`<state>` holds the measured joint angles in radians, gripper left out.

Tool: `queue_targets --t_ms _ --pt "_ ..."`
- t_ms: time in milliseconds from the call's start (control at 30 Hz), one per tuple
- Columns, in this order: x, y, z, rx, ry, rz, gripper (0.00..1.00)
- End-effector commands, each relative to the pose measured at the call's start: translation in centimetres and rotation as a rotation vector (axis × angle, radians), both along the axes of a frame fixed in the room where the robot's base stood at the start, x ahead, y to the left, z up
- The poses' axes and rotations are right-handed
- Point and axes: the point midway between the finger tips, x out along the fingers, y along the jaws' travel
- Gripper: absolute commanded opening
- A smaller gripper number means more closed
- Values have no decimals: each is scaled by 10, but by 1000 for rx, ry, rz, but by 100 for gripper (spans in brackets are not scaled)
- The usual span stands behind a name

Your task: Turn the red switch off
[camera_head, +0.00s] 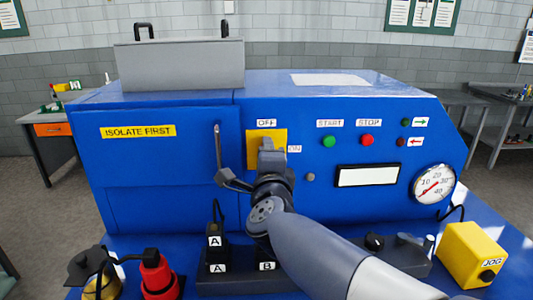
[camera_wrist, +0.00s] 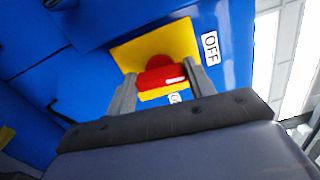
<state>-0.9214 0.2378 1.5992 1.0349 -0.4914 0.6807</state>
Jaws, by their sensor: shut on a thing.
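The red switch (camera_wrist: 160,75) is a round knob with a raised bar on a yellow plate (camera_head: 253,138) on the front of the blue machine. In the wrist view, my gripper (camera_wrist: 160,84) is shut on the bar, one finger at each end. A white mark on the bar lies at the end nearer the OFF label (camera_wrist: 211,47) and points roughly that way. The ON label (camera_head: 294,149) is right of the plate in the head view and mostly hidden in the wrist view. In the head view, my gripper (camera_head: 267,152) covers the switch.
Right of the plate are a green START button (camera_head: 328,140), a red STOP button (camera_head: 367,140) and a gauge (camera_head: 434,184). A black lever (camera_head: 218,155) hangs close to the left of my gripper. Below stand lettered plugs (camera_head: 215,240) and a yellow JOG box (camera_head: 473,253).

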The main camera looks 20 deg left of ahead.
Motion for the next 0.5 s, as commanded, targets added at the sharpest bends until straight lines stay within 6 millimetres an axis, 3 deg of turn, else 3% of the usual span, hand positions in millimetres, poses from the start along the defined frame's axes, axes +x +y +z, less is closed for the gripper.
queue_targets --t_ms 500 --pt "0 0 -2 -95 -49 1 28"
